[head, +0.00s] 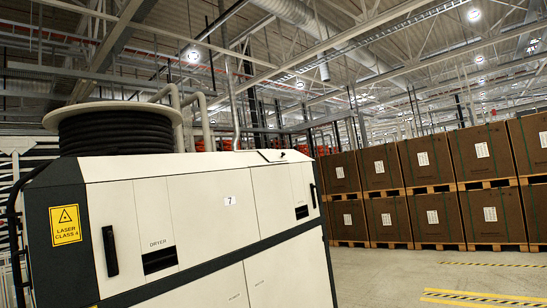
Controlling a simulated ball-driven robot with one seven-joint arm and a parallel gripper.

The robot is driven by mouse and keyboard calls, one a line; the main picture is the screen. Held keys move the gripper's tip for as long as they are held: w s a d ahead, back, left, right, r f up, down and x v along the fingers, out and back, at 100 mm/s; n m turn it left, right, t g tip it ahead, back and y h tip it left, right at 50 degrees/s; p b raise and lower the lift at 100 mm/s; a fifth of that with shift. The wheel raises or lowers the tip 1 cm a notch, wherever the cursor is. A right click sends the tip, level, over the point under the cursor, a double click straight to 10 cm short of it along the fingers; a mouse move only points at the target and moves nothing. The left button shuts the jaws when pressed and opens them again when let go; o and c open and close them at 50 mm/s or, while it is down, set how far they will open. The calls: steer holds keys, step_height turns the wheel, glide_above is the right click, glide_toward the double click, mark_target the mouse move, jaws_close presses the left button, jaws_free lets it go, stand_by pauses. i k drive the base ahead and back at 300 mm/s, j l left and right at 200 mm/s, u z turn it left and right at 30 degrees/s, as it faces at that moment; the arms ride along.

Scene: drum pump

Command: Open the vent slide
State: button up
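I cannot pick out a vent slide or a drum pump for certain in the head view. My gripper is not in view. The nearest equipment is a large white cabinet (205,205) with dark trim at the left. Its front has a dark slot (160,260) under a panel with small lettering, and a second, smaller dark slot (301,212) farther right. I cannot tell whether either slot belongs to a vent slide.
A reel of black hose (115,132) sits on the cabinet top. A yellow laser warning sign (66,225) marks its left end. Brown crates (432,216) on pallets stand stacked at the right. The grey floor (390,275) before them is open, with yellow-black stripes (480,297).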

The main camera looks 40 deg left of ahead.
mark_target(271, 155)
steer(key=i+j+u, duration=0.55)
steer(key=i, duration=0.2)
steer(key=i+u, duration=0.5)
steer(key=i, duration=1.75)
